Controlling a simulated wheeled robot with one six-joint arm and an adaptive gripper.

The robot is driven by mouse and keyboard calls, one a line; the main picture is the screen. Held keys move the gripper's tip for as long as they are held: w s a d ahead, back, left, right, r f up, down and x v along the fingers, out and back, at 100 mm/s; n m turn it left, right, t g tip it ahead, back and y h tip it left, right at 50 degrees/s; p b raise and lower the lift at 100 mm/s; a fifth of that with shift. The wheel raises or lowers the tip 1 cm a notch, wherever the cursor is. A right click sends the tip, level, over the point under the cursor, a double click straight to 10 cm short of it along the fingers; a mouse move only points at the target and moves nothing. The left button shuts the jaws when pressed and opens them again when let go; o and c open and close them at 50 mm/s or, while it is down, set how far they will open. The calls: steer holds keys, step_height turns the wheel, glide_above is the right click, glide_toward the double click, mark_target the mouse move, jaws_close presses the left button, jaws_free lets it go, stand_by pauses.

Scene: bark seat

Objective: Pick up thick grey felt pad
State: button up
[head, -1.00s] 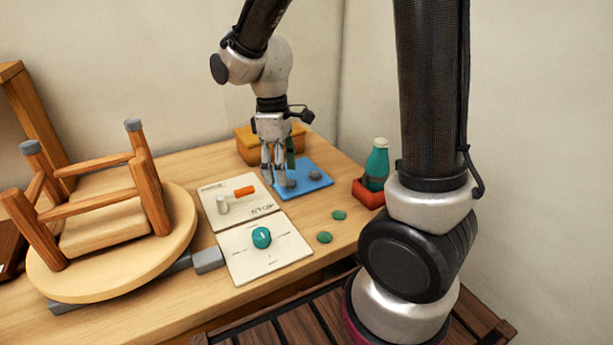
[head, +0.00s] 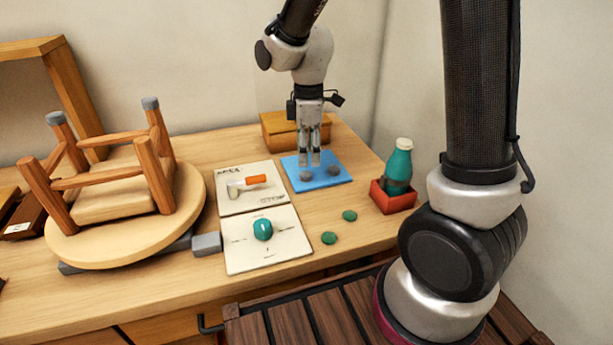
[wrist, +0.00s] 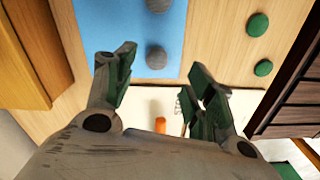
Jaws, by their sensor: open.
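Two grey round felt pads lie on a blue mat (head: 336,182): a nearer-left one (head: 306,177) and one to its right (head: 333,170). I cannot tell for sure which is thicker. My gripper (head: 310,164) points down over the mat, open and empty, with its fingertips just behind and above the nearer-left pad. In the wrist view, one grey pad (wrist: 156,57) shows between the open green-tipped fingers (wrist: 163,70), apart from both. The other grey pad (wrist: 158,4) is cut by the top edge, on the blue mat (wrist: 120,20).
Two green pads (head: 349,215) (head: 329,238) lie on bare wood. A red tray (head: 394,203) holds a teal bottle (head: 399,162) at right. A yellow box (head: 283,134) stands behind the mat. Printed cards (head: 236,205) and an upturned stool (head: 120,233) are left.

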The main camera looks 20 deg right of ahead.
mark_target(307, 173)
steer(key=f, duration=0.6)
steer(key=shift+w+a+f, duration=0.1)
steer(key=shift+w+f, duration=0.1)
steer(key=c, duration=0.7)
